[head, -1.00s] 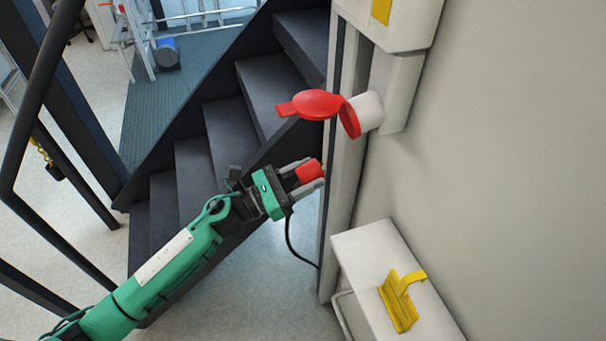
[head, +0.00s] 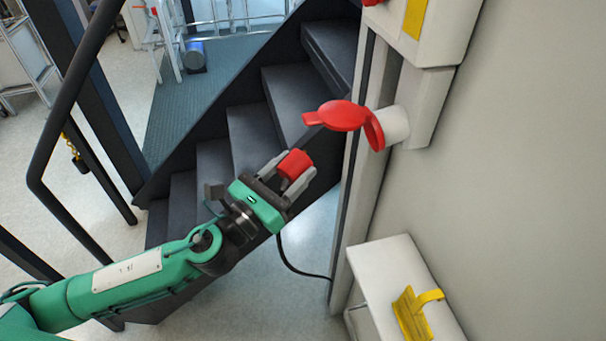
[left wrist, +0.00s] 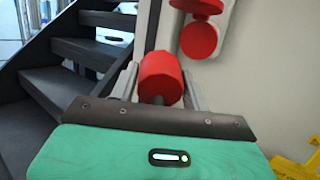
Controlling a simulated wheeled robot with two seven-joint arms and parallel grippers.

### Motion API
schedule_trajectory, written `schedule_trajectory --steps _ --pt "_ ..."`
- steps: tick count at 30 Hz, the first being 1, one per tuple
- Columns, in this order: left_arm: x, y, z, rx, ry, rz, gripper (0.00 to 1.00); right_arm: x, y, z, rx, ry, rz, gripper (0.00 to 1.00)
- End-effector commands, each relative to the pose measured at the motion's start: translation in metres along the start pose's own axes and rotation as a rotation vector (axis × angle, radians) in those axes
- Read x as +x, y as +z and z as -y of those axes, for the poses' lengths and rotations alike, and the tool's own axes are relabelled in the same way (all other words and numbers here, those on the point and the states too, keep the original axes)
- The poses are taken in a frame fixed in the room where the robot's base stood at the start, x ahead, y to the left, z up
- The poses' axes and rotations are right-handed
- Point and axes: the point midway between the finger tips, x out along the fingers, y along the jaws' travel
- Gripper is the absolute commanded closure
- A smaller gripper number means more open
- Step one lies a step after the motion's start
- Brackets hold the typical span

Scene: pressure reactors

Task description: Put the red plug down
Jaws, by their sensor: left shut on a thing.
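The red plug (head: 294,164) is held between the two grey fingers of my left gripper (head: 300,173). A black cable hangs from behind the gripper and runs down to the right. The plug also shows in the left wrist view (left wrist: 161,77), between the fingers, with a dark stem toward the palm. The gripper is in the air, below and left of a white wall socket (head: 395,124) with an open red lid (head: 343,115). The plug is apart from the socket. My right gripper is not in view.
Dark stairs (head: 262,115) rise behind the gripper. A black handrail (head: 70,115) stands at the left.

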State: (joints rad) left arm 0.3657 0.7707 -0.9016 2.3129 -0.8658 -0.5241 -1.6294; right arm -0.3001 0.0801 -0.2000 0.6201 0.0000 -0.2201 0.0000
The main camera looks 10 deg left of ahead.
Motion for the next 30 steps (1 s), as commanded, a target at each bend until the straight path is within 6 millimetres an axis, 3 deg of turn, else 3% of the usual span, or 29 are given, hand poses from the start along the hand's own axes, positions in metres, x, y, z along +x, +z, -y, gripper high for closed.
schedule_trajectory --steps 6,14,30 --pt "-0.013 0.025 -0.005 0.027 0.114 0.002 0.89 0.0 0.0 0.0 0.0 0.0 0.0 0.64" --pt "-0.021 0.037 -0.008 0.044 0.176 -0.002 0.89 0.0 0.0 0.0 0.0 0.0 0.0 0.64" --pt "-0.008 0.004 -0.007 -0.02 -0.081 0.0 0.89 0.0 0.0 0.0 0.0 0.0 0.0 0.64"
